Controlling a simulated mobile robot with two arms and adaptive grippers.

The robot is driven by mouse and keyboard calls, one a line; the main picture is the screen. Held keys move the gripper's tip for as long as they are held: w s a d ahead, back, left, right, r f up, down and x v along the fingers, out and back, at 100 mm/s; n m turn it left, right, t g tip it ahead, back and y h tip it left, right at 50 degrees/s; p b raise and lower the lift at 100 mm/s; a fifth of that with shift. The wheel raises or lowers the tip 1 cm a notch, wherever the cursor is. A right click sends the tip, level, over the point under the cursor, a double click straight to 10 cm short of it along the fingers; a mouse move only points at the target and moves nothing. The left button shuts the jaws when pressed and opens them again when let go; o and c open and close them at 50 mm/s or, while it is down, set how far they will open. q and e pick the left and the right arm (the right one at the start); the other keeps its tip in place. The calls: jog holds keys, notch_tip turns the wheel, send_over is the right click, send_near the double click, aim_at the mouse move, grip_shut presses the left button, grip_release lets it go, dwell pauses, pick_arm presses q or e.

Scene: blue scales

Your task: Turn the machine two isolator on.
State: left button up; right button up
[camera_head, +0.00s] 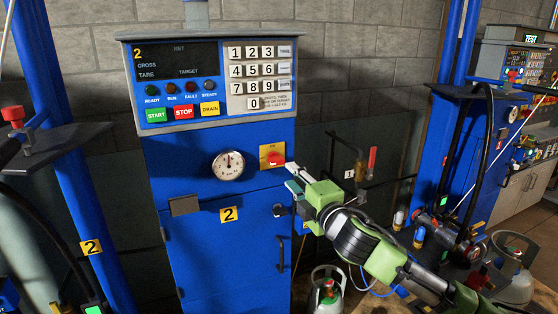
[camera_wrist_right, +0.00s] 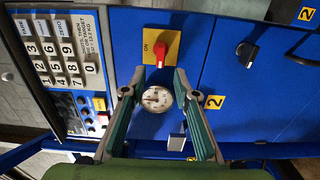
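The machine two isolator is a red rotary handle on a yellow plate (camera_head: 264,150), on the blue cabinet front right of the round gauge. In the right wrist view the red handle (camera_wrist_right: 160,55) lies crosswise to the direction of the ON label on its plate (camera_wrist_right: 149,46). My right gripper (camera_head: 292,177) is just right of and below the isolator in the head view. In the wrist view its two fingers (camera_wrist_right: 154,84) are apart, with nothing between them touching; the handle shows beyond the tips. I cannot tell the exact gap. My left gripper is out of view.
The dial gauge (camera_head: 228,165) sits left of the isolator. A black-handled lock (camera_head: 279,210) and number 2 label (camera_head: 229,214) are below. The control panel with start, stop and drain buttons (camera_head: 183,112) is above. A gas cylinder (camera_head: 328,292) stands at lower right.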

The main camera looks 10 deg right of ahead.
aim_at(278, 163)
jog(key=w, duration=0.3)
jog(key=w+a+p, duration=0.1)
jog(key=w, duration=0.5)
jog(key=shift+w+a+p, duration=0.1)
jog(key=shift+a+p, duration=0.2)
jog(key=shift+a, duration=0.1)
jog(key=shift+w+a, duration=0.15)
jog(key=shift+w, duration=0.5)
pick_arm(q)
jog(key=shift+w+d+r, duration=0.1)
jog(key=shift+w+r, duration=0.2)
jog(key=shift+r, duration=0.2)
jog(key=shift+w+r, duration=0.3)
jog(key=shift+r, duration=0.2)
pick_arm(e)
jog(key=shift+w, duration=0.15)
jog(key=shift+c, duration=0.4)
jog(key=shift+f, duration=0.1)
grip_shut()
